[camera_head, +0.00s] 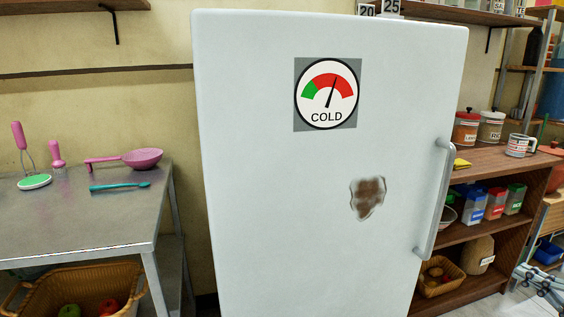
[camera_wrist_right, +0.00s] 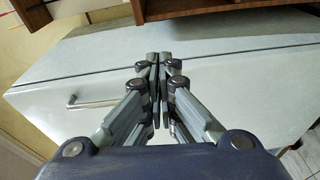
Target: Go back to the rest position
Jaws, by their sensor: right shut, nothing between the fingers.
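My right gripper (camera_head: 541,286) shows only in part at the lower right corner of the head view, right of the refrigerator and apart from its handle. In the right wrist view its two fingers (camera_wrist_right: 158,62) meet and are shut, with nothing between them. My left gripper is not in the head view. The white refrigerator (camera_head: 270,200) stands in the middle with its door shut. Its vertical handle (camera_head: 436,195) is on the right side. A pale body with a bar handle (camera_wrist_right: 93,103) also fills much of the right wrist view, behind the fingers.
A metal table (camera_head: 90,225) with pink utensils stands left, a basket (camera_head: 125,282) under it. A wooden shelf unit (camera_head: 520,170) with jars, a mug and cartons stands right, close to my right gripper. A wall shelf (camera_head: 70,6) hangs upper left.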

